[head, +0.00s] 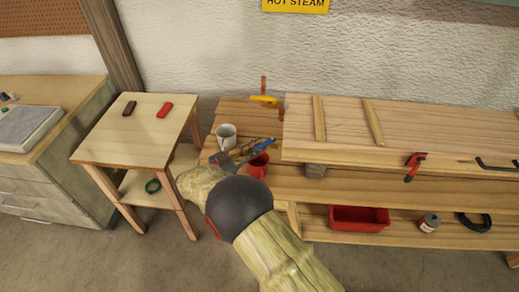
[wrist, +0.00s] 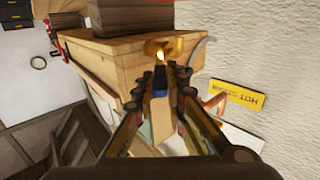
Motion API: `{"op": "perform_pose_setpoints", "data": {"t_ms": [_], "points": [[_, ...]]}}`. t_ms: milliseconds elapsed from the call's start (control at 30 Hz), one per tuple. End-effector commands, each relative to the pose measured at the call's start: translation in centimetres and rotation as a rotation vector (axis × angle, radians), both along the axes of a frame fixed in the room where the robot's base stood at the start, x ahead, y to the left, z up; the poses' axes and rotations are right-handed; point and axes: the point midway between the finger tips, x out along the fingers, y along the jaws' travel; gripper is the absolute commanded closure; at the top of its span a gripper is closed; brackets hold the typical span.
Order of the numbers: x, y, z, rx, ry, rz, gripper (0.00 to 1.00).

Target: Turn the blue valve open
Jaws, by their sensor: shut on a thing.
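The blue valve handle (head: 263,145) shows in the head view as a short blue bar at my gripper's fingertips, above the left end of the workbench. In the wrist view the blue handle (wrist: 160,78) lies between the two fingers, with a shiny brass piece (wrist: 163,50) just beyond the tips. My gripper (head: 248,152) is shut on the blue handle; in the wrist view the fingers (wrist: 160,86) flank it closely. My arm and the fingers hide part of the valve, so its turn angle is unclear.
A copper pipe (head: 263,84) with a yellow handle (head: 264,98) rises behind. Raised boards (head: 420,125) lie to the right. A side table (head: 125,142) stands left.

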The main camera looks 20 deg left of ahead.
Motion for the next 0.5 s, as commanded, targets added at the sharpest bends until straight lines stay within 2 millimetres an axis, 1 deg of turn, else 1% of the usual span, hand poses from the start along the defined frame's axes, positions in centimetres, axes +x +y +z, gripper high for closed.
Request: {"op": "perform_pose_setpoints", "data": {"t_ms": [200, 500], "points": [[0.3, 0.4, -0.05, 0.001, -0.001, -0.061, 1.0], [0.41, 0.51, 0.07, 0.001, -0.002, -0.085, 1.0]]}}
